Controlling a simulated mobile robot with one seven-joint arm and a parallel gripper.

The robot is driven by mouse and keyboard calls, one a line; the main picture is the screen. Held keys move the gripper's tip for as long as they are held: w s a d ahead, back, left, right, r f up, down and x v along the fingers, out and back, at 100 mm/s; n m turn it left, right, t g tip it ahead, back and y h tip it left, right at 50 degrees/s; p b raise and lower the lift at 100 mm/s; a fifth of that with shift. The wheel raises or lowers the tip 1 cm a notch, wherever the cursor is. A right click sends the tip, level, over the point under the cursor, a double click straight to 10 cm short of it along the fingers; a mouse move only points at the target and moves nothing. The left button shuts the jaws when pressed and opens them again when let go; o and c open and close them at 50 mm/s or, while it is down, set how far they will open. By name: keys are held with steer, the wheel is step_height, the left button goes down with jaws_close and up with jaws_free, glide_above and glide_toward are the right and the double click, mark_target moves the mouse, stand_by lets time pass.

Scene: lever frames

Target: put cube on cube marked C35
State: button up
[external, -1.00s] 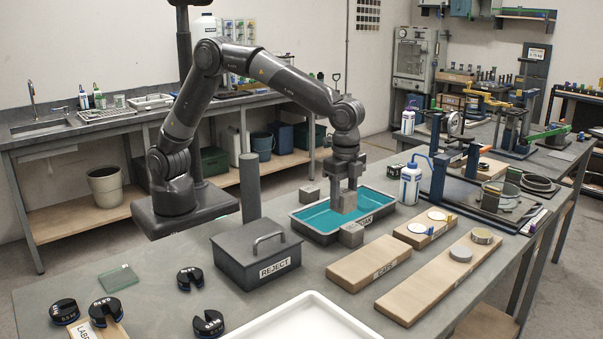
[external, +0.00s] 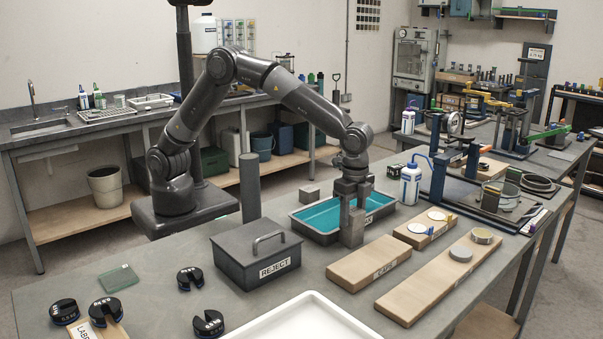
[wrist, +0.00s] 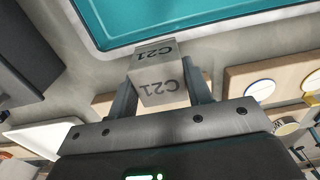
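My gripper (external: 353,200) is shut on a grey cube, marked C21 on two faces in the wrist view (wrist: 160,78). In the external view the held cube (external: 352,220) is directly above another grey cube (external: 351,238) by the tray's front edge. The two look like one column; whether they touch is unclear. The lower cube's marking is not readable, and the held cube hides it in the wrist view. A third grey cube (external: 310,193) sits behind the tray, its marking unreadable. I cannot tell which is C35.
The teal-lined tray (external: 300,226) is just behind the stack. A REJECT box (external: 240,248) stands left, wooden boards (external: 368,263) lie right, and a white tray (external: 300,318) is in front. A post (external: 250,180) and a wash bottle (external: 411,180) stand nearby.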

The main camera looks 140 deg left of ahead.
mark_target(352, 210)
steer(key=o, duration=0.4)
steer(key=shift+o, duration=0.2)
steer(key=shift+r, duration=0.1)
step_height(352, 210, up, 12)
steer(key=shift+r, duration=0.15)
steer(key=s+d+r+t, duration=0.1)
steer(key=s+d+r, duration=0.4)
steer(key=s+d, duration=0.3)
steer(key=s+d+r+t, duration=0.2)
steer(key=s+d+r, duration=0.3)
steer(key=s+d, duration=0.3)
steer(key=s+d+f+t, duration=0.1)
steer(key=s+d+f, duration=0.1)
steer(key=s, duration=0.4)
steer(key=s+d+f, duration=0.2)
steer(key=s+d, duration=0.2)
steer(key=s, duration=0.2)
steer(key=s+d+f+t, duration=0.1)
steer(key=s+d, duration=0.2)
steer(key=s, duration=0.4)
steer(key=shift+d+f+t, duration=0.25)
steer(key=shift+f+t, duration=0.05)
steer(key=shift+f, duration=0.1)
